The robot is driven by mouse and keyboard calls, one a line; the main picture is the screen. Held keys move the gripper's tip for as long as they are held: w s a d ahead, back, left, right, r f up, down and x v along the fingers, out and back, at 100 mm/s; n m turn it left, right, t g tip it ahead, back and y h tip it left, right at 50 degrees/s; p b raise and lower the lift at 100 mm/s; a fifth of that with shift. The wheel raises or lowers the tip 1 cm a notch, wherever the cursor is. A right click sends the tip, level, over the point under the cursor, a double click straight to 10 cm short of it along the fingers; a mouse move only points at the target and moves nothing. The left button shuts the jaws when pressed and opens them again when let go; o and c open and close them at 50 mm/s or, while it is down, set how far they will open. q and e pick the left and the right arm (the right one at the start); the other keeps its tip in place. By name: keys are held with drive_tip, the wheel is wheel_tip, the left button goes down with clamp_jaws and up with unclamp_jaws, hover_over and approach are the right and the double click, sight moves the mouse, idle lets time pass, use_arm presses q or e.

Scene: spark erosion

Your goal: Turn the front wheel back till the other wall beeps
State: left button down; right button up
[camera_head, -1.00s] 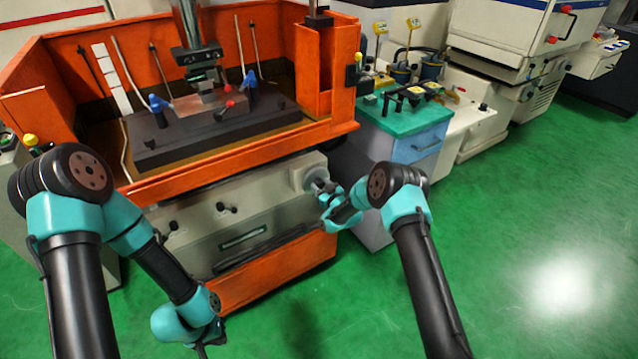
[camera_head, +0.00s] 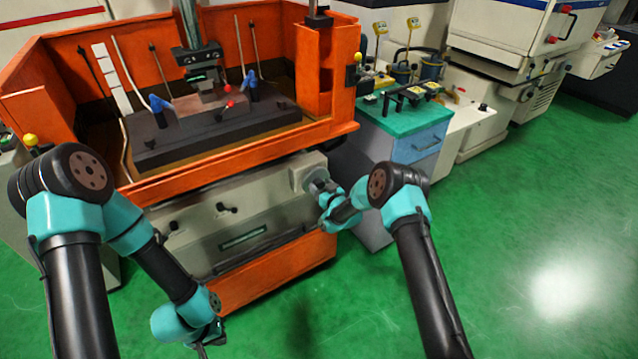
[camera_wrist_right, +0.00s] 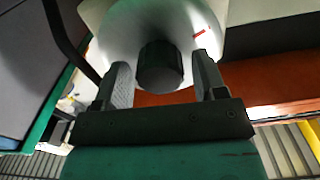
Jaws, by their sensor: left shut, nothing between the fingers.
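The front wheel (camera_head: 314,178) is a pale disc on the front right of the orange and grey spark erosion machine. In the right wrist view the wheel (camera_wrist_right: 118,30) has a red mark (camera_wrist_right: 199,33) at its upper right and a dark round knob (camera_wrist_right: 160,66) facing me. My right gripper (camera_head: 326,196) is at the wheel. In the right wrist view its fingers (camera_wrist_right: 162,82) stand on either side of the knob, with gaps showing. My left gripper (camera_head: 216,337) is low at the front, shut and empty, away from the wheel.
Inside the orange tank, a tool head (camera_head: 200,58) hangs over a dark block (camera_head: 212,130) with blue clamps. A green-topped cabinet (camera_head: 405,118) with tools stands right of the wheel. Open green floor (camera_head: 500,240) lies to the right.

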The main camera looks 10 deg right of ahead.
drive_tip(key=shift+o, duration=0.7)
drive_tip(key=v, duration=1.7)
drive_tip(key=shift+s, duration=0.2)
idle(0.9)
idle(0.3)
drive_tip(key=s+d+f+m+g+h, duration=0.15)
drive_tip(key=s+f+g, duration=0.25)
drive_tip(key=s, duration=0.4)
drive_tip(key=s+f+m+g+h, duration=0.25)
drive_tip(key=s+g, duration=0.25)
drive_tip(key=s, duration=0.3)
drive_tip(key=s+d+m+g, duration=0.1)
drive_tip(key=s+g, duration=0.5)
drive_tip(key=s, duration=1.2)
drive_tip(key=shift+m+g, duration=0.3)
drive_tip(key=shift+m, duration=0.1)
